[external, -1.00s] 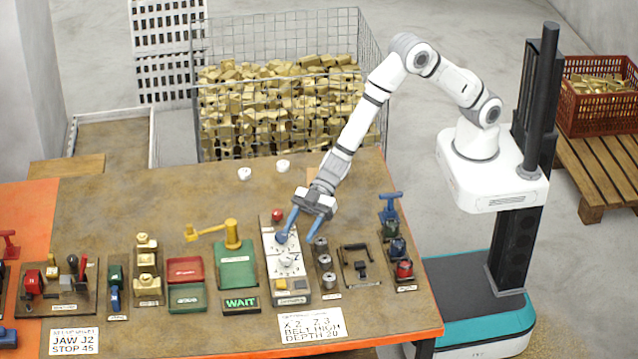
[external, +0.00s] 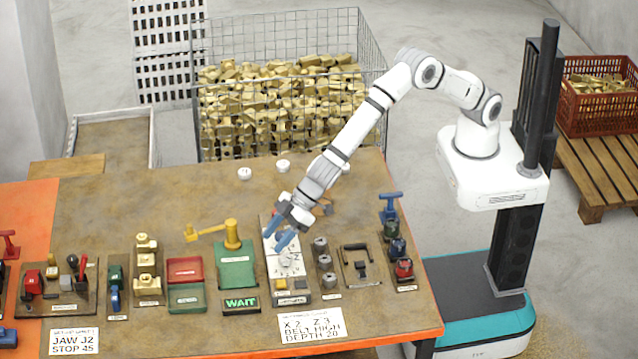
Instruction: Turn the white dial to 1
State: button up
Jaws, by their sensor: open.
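The white dial (external: 286,262) sits on the lower half of a pale control panel (external: 302,297) on the bench; its marks are too small to read. My gripper (external: 275,240) is open, with its blue fingers pointing down over the panel, just above the white dial in the picture. I cannot tell whether a finger touches anything. The blue dial and the red button at the top of the panel are hidden behind the gripper.
A green box with a yellow lever (external: 232,236) stands left of the panel. Metal cylinders (external: 323,262) and a black-handled fixture (external: 356,262) stand to its right. A sign (external: 311,326) lies in front. Loose white knobs (external: 245,174) lie behind on clear bench.

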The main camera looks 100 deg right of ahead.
aim_at(287, 257)
jog(key=s+a+r+m+g+h, duration=0.3)
jog(key=s+a+r+m+h, duration=0.1)
jog(key=s+m, duration=0.1)
jog(key=shift+g, duration=0.4)
jog(key=p+x, duration=0.2)
jog(key=x, duration=0.5)
jog(key=shift+s+f+p, duration=0.1)
jog(key=shift+f+p, duration=0.15)
jog(key=shift+p, duration=0.15)
jog(key=shift+c, duration=0.4)
